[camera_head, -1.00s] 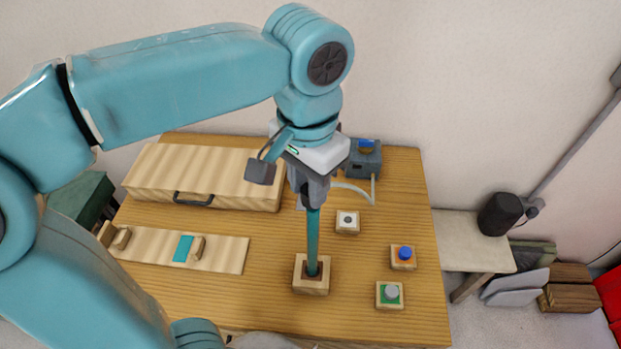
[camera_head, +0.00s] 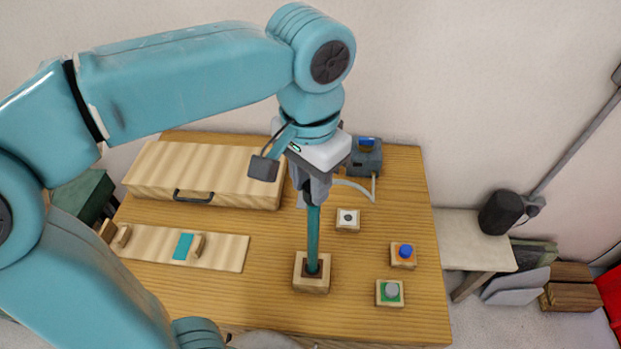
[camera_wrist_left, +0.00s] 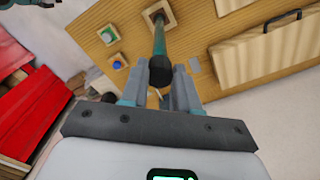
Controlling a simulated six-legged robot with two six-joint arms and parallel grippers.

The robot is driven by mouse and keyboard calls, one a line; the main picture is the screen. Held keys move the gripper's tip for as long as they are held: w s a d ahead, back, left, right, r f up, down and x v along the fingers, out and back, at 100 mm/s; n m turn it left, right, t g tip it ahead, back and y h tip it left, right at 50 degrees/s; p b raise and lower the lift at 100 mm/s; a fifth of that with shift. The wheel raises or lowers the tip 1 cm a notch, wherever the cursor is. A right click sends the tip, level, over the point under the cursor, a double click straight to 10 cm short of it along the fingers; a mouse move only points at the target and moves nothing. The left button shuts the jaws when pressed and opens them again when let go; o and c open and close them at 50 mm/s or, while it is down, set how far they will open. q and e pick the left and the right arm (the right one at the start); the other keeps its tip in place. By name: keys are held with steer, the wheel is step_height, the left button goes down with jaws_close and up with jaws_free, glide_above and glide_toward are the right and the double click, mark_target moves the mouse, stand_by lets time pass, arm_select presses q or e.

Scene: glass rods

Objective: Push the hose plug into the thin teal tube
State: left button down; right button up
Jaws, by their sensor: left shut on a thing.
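The thin teal tube (camera_head: 313,235) stands upright with its lower end in a square wooden holder (camera_head: 311,285). My left gripper (camera_head: 312,196) is shut on the tube's upper end. In the left wrist view the tube (camera_wrist_left: 159,42) runs away from the fingers (camera_wrist_left: 166,90), and its dark near end shows between them. A pale hose (camera_head: 355,189) curves from the grey box at the back toward the area behind my gripper. I cannot make out the hose plug. My right gripper is not in view.
A grey box with a blue top (camera_head: 364,158) stands at the back right. Small button blocks, white (camera_head: 347,220), blue (camera_head: 403,256) and green (camera_head: 390,293), sit right of the tube. A wooden case (camera_head: 205,175) and a board (camera_head: 222,252) lie left.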

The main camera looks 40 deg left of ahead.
arm_select(q)
steer(key=shift+d+f, duration=0.15)
steer(key=shift+f, duration=0.15)
steer(key=shift+r, duration=0.1)
stand_by(0.5)
steer(key=shift+w+r+p, duration=0.2)
steer(key=shift+r+p, duration=0.25)
steer(key=shift+p, duration=0.2)
steer(key=shift+s+r+p, duration=0.15)
steer(key=shift+r+p, duration=0.15)
steer(key=shift+r, duration=0.1)
steer(key=shift+f+b, duration=0.9)
steer(key=shift+f, duration=0.3)
stand_by(0.5)
steer(key=shift+r, duration=0.2)
